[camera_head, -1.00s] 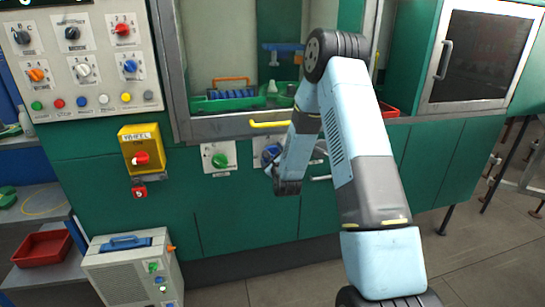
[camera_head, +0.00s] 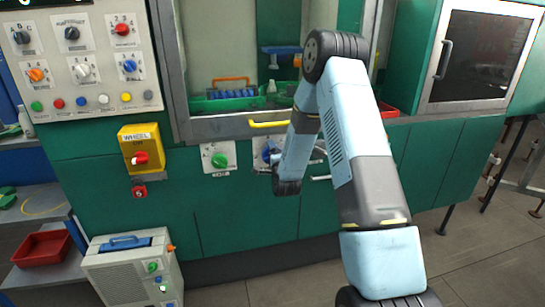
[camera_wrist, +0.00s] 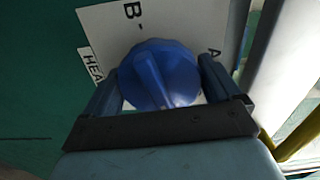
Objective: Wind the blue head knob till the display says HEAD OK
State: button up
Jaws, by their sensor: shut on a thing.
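The blue head knob (camera_wrist: 165,75) sits on a white plate (camera_wrist: 108,28) with the letters A and B and a partly hidden HEAD label in the wrist view. My gripper (camera_wrist: 160,88) is around the knob, one finger on each side, shut on it. In the head view a small part of the blue knob (camera_head: 267,150) shows beside my gripper (camera_head: 272,164), and my arm hides the rest of the plate. A dark display strip (camera_head: 45,3) is cut off at the top left; no text can be read.
A green knob (camera_head: 219,160) on its own plate is left of the head knob. A yellow bar (camera_head: 268,124) sticks out just above. A yellow WHEEL box (camera_head: 141,150) with a red knob is further left. A grey-framed cabinet opening stands above.

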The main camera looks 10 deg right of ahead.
jog(key=n, duration=0.4)
jog(key=shift+s+a+f+n, duration=0.15)
jog(key=shift+a+f+n, duration=0.2)
jog(key=shift+n, duration=0.05)
jog(key=n, duration=0.4)
jog(key=shift+f+n, duration=0.1)
jog(key=shift+n, duration=0.2)
jog(key=shift+o, duration=0.2)
jog(key=n, duration=0.5)
jog(key=shift+d, duration=0.2)
jog(key=shift+r+n, duration=0.2)
jog(key=shift+n, duration=0.3)
jog(key=shift+w+d+r, duration=0.15)
jog(key=shift+w, duration=0.05)
jog(key=o, duration=0.7)
jog(key=shift+s, duration=0.1)
